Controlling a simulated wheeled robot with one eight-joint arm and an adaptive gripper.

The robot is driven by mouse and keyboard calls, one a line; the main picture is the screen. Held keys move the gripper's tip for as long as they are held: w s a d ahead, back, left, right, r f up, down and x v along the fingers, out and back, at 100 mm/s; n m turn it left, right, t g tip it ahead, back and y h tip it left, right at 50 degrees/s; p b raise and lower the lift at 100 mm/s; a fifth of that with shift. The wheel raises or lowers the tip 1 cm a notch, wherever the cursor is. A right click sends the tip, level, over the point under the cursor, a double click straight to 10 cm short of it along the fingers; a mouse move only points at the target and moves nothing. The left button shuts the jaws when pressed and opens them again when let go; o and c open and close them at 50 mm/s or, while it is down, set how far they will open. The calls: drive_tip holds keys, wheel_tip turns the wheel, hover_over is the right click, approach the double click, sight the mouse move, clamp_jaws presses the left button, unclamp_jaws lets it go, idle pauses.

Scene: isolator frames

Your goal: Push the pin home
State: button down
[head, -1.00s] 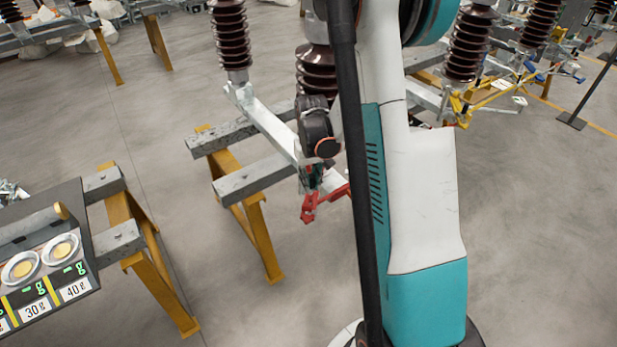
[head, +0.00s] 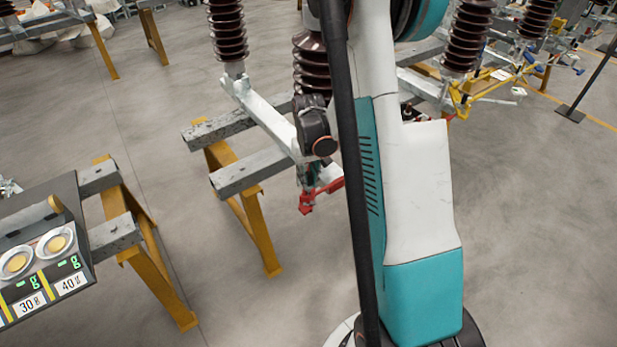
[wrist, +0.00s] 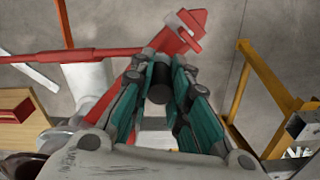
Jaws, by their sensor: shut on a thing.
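My gripper (wrist: 158,72) has its teal fingers closed around a dark cylindrical piece, apparently the pin (wrist: 158,84), in the wrist view. The pin's far end and any hole for it are hidden. A red fitting with a long red bar (wrist: 180,35) lies just beyond the fingertips; I cannot tell whether the pin touches it. In the head view my gripper (head: 307,178) points down at the end of the white beam (head: 264,112), above the red fitting (head: 308,203). My arm hides part of this spot.
Brown ribbed insulators (head: 228,32) stand on the beam. Yellow-legged grey trestles (head: 258,232) carry the frame. Bare floor lies between the trestles. More frames stand behind at the right.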

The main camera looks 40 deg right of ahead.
drive_tip(key=shift+f+b, duration=1.6)
drive_tip(key=shift+f, duration=0.3)
drive_tip(key=c, duration=1.4)
unclamp_jaws()
drive_tip(key=shift+c, duration=0.2)
wheel_tip(320, 180, up, 12)
